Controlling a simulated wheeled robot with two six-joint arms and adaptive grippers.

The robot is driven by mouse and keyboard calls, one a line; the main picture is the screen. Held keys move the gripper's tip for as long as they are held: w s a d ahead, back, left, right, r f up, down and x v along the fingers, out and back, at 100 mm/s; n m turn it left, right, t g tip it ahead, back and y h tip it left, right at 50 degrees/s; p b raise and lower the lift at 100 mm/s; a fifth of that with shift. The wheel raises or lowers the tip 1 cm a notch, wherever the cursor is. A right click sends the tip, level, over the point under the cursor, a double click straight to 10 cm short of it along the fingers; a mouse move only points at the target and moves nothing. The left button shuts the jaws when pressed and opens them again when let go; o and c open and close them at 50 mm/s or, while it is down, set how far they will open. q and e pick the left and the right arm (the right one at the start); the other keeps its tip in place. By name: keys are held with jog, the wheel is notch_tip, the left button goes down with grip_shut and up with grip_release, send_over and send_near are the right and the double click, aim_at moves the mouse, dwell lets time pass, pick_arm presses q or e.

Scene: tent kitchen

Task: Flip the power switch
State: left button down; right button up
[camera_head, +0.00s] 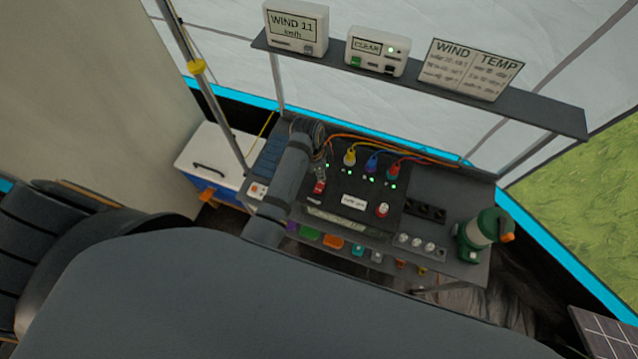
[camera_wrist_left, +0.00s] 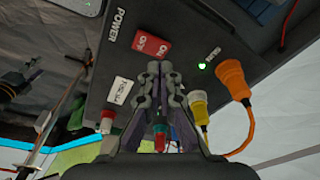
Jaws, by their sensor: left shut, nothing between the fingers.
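The power switch (camera_wrist_left: 152,45) is a red rocker marked ON and OFF, beside the word POWER on a black panel. It also shows as a small red spot in the head view (camera_head: 319,187). My left gripper (camera_wrist_left: 160,67) is shut and empty, its fingertips right by the ON side of the rocker. I cannot tell whether they touch it. In the head view my left gripper (camera_head: 320,172) reaches over the left part of the black power box (camera_head: 345,220). My right gripper is not in view.
Yellow, blue and red plugs (camera_head: 371,161) with cables run along the box's back edge, close to my gripper. A green lantern (camera_head: 484,235) stands at the table's right end. A shelf with a wind display (camera_head: 296,24) hangs above. Sockets (camera_head: 425,210) lie right of the box.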

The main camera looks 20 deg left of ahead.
aim_at(320, 183)
pick_arm(q)
jog(key=shift+r, duration=1.7)
